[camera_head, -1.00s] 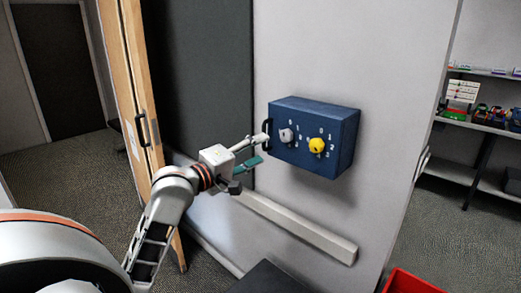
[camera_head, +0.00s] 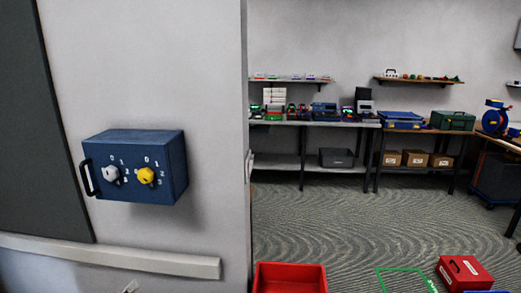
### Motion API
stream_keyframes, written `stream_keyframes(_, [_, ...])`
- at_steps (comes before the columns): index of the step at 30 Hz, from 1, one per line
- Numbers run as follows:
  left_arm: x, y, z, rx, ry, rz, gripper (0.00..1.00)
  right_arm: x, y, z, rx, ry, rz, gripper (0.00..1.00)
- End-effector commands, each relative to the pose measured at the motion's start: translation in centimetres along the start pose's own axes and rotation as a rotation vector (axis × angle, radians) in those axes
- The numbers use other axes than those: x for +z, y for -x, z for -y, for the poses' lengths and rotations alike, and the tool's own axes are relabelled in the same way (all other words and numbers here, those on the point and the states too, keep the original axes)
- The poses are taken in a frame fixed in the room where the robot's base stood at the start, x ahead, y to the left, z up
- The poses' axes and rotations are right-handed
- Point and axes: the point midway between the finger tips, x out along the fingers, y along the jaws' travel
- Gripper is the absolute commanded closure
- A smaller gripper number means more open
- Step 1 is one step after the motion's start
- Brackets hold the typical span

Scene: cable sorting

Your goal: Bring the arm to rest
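My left arm and gripper are out of the head view now, apart from what may be a small light-coloured piece at the bottom edge that I cannot identify. My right gripper is not in view either. A blue wall box (camera_head: 137,166) hangs on the light wall at the left. It has a grey knob (camera_head: 111,174), a yellow knob (camera_head: 147,175) and a black handle (camera_head: 89,178) on its left side. Nothing touches the box.
A red open bin (camera_head: 290,278) and a red box (camera_head: 464,272) sit low in front. A green outline (camera_head: 405,280) marks the floor near them. Benches (camera_head: 340,123) with equipment stand along the back wall. The patterned floor (camera_head: 330,215) between is clear.

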Motion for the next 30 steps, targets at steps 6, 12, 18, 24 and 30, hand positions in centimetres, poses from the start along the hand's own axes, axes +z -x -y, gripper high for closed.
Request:
stream_keyframes(6, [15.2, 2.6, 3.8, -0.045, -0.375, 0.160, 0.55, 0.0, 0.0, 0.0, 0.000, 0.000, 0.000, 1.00])
stream_keyframes(12, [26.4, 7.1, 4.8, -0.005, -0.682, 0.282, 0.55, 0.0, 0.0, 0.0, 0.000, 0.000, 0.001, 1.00])
stream_keyframes(18, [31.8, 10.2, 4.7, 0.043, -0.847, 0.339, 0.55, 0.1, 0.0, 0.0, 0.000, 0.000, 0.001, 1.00])
stream_keyframes(24, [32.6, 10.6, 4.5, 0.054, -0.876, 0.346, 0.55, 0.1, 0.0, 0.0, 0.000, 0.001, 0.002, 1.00])
stream_keyframes(30, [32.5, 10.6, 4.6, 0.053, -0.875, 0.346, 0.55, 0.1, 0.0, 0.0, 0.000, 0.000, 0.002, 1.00])
